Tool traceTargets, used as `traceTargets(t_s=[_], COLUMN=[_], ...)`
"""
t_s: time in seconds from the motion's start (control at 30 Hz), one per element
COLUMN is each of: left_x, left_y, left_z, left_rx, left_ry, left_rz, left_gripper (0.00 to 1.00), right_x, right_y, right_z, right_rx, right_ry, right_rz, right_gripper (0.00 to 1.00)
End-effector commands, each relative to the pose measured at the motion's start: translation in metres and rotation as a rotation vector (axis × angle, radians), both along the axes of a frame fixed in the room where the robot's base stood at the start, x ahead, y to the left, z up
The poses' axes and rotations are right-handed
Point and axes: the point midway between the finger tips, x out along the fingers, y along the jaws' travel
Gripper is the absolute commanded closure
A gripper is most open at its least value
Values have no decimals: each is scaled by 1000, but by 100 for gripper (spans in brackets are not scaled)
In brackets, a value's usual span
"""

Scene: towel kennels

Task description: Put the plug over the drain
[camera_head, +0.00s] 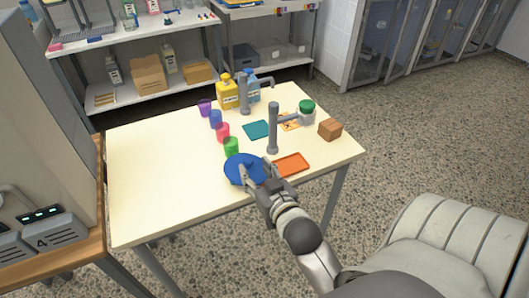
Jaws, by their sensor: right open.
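A blue round disc or shallow dish (236,162) lies near the front edge of the cream table (150,170). I cannot tell whether it is the plug, and no drain is clearly recognisable. My right gripper (256,175) is open, with its fingers over the right part of the disc and hiding some of it. I cannot tell whether they touch it. An orange tray (291,165) lies just right of the gripper. My left gripper is not in view.
Purple, blue, pink and green cups (231,147) stand in a row behind the disc. Grey upright posts (273,130), bottles (228,94), a teal square (257,129), a green-lidded jar (306,113) and a brown block (330,129) stand or lie behind. The table's left half is clear.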

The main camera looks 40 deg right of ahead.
Motion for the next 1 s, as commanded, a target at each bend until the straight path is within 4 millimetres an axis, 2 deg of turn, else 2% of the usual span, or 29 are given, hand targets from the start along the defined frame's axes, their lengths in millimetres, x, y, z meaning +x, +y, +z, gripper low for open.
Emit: traceTargets(t_s=[0.1,0.3,0.63,0.73,0.77,0.87,0.97,1.0], left_x=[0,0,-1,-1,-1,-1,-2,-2], left_y=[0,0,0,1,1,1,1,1], left_z=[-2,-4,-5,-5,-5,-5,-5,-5], left_rx=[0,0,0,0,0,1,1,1], left_ry=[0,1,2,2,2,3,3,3], left_rz=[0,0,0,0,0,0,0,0], left_gripper=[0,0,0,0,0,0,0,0], right_x=[-20,-40,-47,-46,-46,-41,-38,-38], right_y=[5,10,12,12,13,20,34,40], right_z=[2,6,9,5,0,-32,-87,-112], right_rx=[1,1,1,2,5,17,35,42], right_ry=[3,2,1,8,15,66,156,197], right_rz=[-1,0,0,3,6,25,60,76], right_gripper=[54,54,54,54,54,54,54,54])
